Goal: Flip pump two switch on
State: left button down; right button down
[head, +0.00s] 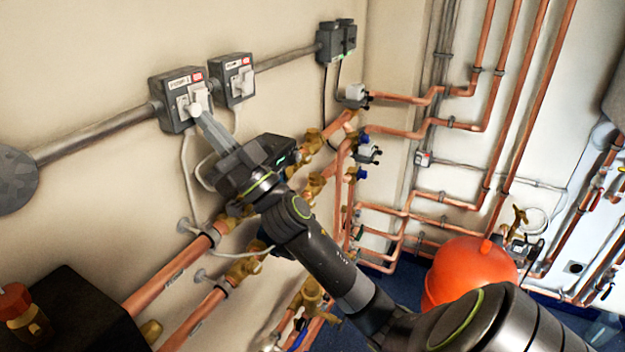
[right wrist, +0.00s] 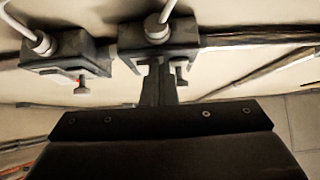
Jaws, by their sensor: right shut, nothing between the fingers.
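Two grey switch boxes are on the wall in the head view, a nearer left one (head: 170,103) and a farther right one (head: 231,80). Each has a pale switch plate and a label with a red mark; the numbers are too small to read surely. My right gripper (head: 198,112) is shut and empty, its fingertips at the face of the left box, beside its pale switch knob (head: 200,97). In the right wrist view the shut fingers (right wrist: 158,72) reach that same box (right wrist: 158,45), with a small lever (right wrist: 181,74) just right of them. Contact cannot be told. My left gripper is out of view.
A grey conduit (head: 95,131) runs along the wall into the boxes. White cables (head: 187,175) hang below. Copper pipes (head: 180,275) with brass valves run under my right arm. A dark box (head: 85,315) stands lower left, and an orange vessel (head: 468,268) lower right.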

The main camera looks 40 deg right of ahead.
jog(key=s+d+f+g+b, duration=0.1)
jog(key=s+d+f+b, duration=0.1)
jog(key=s+f+b, duration=0.3)
jog(key=s+d+f+b, duration=0.1)
jog(key=s+d+b, duration=0.15)
jog(key=s, duration=0.45)
jog(key=d+f+m+g+h, duration=0.3)
jog(key=d+f+m+h, duration=0.1)
jog(key=f+h, duration=0.4)
jog(key=s+d+f+m+g+h, duration=0.1)
jog(key=d+f+m+g+h, duration=0.3)
jog(key=f+h, duration=0.4)
notch_tip(320, 180, down, 3)
jog(key=shift+d+f+m, duration=0.1)
jog(key=shift+d+m, duration=0.6)
jog(key=shift+d, duration=0.35)
